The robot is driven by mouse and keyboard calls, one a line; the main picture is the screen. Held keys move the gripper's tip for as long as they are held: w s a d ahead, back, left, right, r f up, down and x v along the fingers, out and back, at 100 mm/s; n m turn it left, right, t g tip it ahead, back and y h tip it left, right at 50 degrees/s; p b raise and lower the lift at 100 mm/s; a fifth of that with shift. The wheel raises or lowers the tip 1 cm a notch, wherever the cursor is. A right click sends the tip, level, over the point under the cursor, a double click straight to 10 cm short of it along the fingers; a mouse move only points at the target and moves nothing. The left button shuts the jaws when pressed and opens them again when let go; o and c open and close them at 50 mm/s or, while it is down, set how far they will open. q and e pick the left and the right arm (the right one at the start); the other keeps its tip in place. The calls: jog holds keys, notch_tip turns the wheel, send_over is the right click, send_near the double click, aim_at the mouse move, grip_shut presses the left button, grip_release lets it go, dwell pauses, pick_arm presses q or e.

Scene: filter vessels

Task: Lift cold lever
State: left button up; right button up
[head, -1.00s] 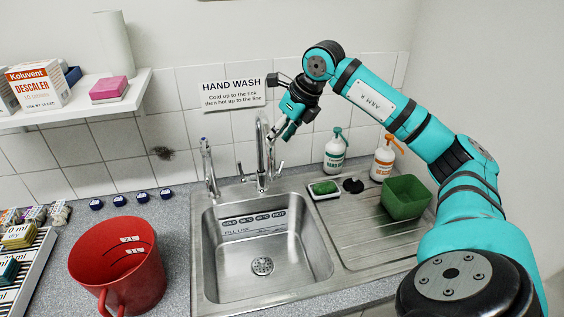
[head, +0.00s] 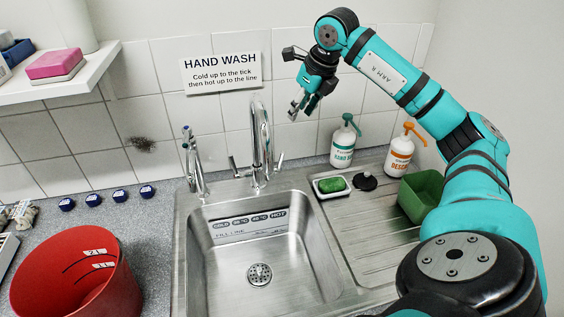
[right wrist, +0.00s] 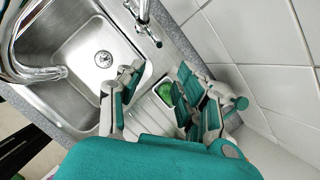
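The main chrome tap (head: 261,135) stands behind the sink, with a small lever on each side: a left lever (head: 233,167) and a right lever (head: 279,160). No marking on them tells me which is cold. A slimmer tap (head: 192,160) with a dark blue tip stands to its left. My right gripper (head: 301,106) hangs in the air to the right of the main tap, above the lever height and touching nothing. In the right wrist view its fingers (right wrist: 158,88) are spread and empty. Chrome tap parts (right wrist: 146,25) show beyond them. My left gripper is out of view.
The sink (head: 250,250) is empty. A red bucket (head: 78,275) stands left of the sink. The tiled wall is close behind.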

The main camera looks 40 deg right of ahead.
aim_at(284, 152)
jog(key=x, duration=0.6)
jog(key=p+x, duration=0.1)
jog(key=x, duration=0.6)
jog(key=s+x, duration=0.1)
jog(key=x, duration=0.6)
jog(key=shift+w+d+f+p, duration=0.1)
jog(key=shift+d+f+p, duration=0.1)
jog(key=shift+f+p, duration=0.2)
jog(key=shift+r, duration=0.1)
grip_shut()
